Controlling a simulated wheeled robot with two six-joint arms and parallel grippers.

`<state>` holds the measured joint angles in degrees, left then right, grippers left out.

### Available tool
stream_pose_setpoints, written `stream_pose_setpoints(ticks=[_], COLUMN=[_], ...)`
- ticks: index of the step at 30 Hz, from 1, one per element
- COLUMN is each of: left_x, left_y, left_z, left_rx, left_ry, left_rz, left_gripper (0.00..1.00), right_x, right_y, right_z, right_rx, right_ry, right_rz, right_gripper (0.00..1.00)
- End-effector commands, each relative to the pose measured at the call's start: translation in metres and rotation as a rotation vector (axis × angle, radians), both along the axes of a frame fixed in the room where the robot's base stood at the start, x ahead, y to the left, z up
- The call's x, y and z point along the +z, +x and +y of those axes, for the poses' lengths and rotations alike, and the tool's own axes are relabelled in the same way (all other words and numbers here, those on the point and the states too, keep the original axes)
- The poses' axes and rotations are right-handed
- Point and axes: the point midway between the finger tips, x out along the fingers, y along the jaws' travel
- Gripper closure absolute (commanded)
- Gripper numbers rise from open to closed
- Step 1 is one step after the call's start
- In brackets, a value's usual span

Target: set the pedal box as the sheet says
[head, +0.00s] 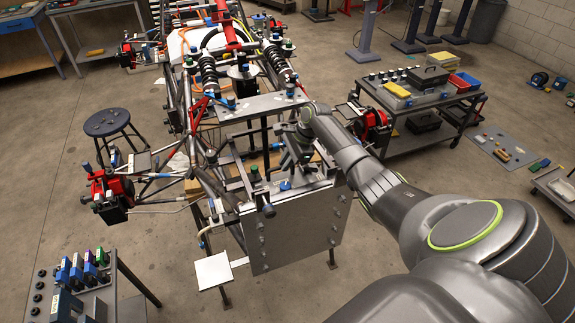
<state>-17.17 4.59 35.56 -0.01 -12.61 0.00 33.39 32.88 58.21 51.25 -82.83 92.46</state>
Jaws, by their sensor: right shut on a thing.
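The tube chassis (190,92) stands in the middle, with a flat metal plate (300,232) on its near end. The pedal box area (262,172) lies behind that plate, between the frame tubes. It has upright dark parts and a blue knob (285,186). My right gripper (296,153) points down into this area and is shut on a small part there. The gripper and wrist largely hide that part, so I cannot tell its shape. A blank-looking white square (213,271) sits at the plate's lower left; no writing shows on it. My left gripper is not in view.
A cart (435,100) with cases and a yellow tray stands at the right. A stool (107,123) is at the left. A bench with blue, green and purple items (85,270) is at the lower left.

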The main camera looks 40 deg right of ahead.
Motion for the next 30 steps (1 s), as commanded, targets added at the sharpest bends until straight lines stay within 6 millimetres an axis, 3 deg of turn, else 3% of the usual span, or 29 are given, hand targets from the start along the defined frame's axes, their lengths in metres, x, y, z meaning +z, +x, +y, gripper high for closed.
stream_pose_setpoints(ticks=[1,7,20,21,25,30], left_x=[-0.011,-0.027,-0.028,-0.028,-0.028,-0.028], left_y=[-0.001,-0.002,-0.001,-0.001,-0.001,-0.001], left_z=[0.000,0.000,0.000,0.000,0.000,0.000], left_rx=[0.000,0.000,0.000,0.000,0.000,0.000], left_ry=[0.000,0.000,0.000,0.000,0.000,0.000], left_rz=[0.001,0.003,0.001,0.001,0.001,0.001], left_gripper=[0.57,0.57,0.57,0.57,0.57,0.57], right_x=[-0.002,-0.001,0.002,0.002,0.002,0.002], right_y=[0.010,0.030,0.035,0.035,0.035,0.035], right_z=[-0.002,-0.007,-0.008,-0.008,-0.008,-0.008], right_rx=[-0.003,-0.002,0.000,0.000,0.000,0.000], right_ry=[-0.003,-0.004,-0.002,-0.002,-0.002,-0.002], right_rz=[-0.009,-0.009,-0.005,-0.005,-0.005,-0.005], right_gripper=[1.00,1.00,1.00,0.84,0.67,0.66])
